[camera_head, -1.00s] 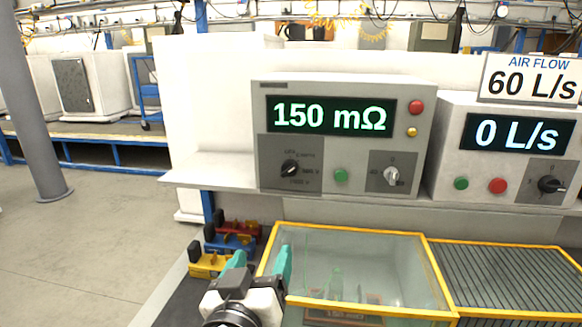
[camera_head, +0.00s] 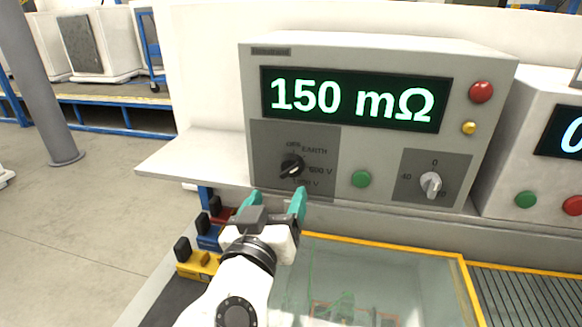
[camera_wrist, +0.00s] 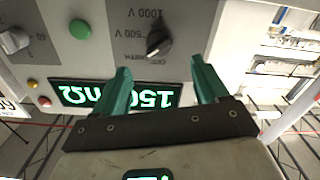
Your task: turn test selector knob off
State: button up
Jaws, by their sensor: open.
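The test selector knob (camera_head: 291,167) is a black rotary knob on the dark lower-left panel of the grey tester (camera_head: 375,60). Labels around it read OFF, EARTH, 500 V and 1000 V. In the wrist view the knob (camera_wrist: 158,43) appears upside down, beyond and roughly between the fingertips. My gripper (camera_head: 276,203) has teal fingers spread apart and empty, just below and in front of the knob. In the wrist view my gripper (camera_wrist: 160,72) touches nothing that I can see.
The tester's display (camera_head: 352,98) reads 150 mΩ. A green button (camera_head: 361,179) and a grey knob (camera_head: 430,185) sit right of the selector. A yellow-edged glass box (camera_head: 375,275) lies below. Coloured clamps (camera_head: 200,262) are at lower left.

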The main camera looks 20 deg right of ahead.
aim_at(289, 174)
jog(key=p+x, duration=0.2)
jog(key=x, duration=0.7)
jog(key=c, duration=1)
